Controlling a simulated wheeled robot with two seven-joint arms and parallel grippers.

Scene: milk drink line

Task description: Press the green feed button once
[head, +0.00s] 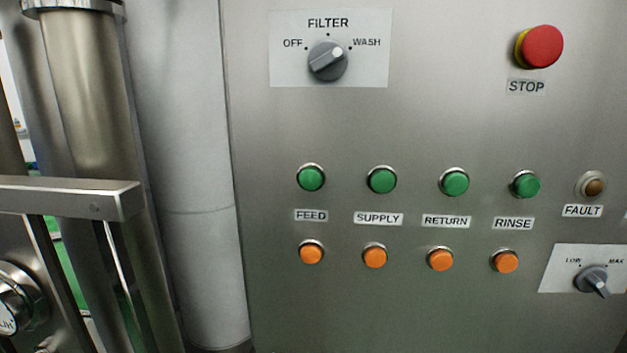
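The green feed button (311,178) sits on the steel control panel (270,130), at the left end of a row of green buttons. The label FEED (311,215) is just below it, and an orange button (311,252) is below the label. Nothing covers the green feed button, and nothing touches it. Neither of my grippers shows in the head view.
Green buttons for supply (382,180), return (454,182) and rinse (525,185) stand to the right, with orange buttons below. A red stop button (543,47) and a filter knob (328,62) are above. Steel pipework with a bar (70,199) stands at left.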

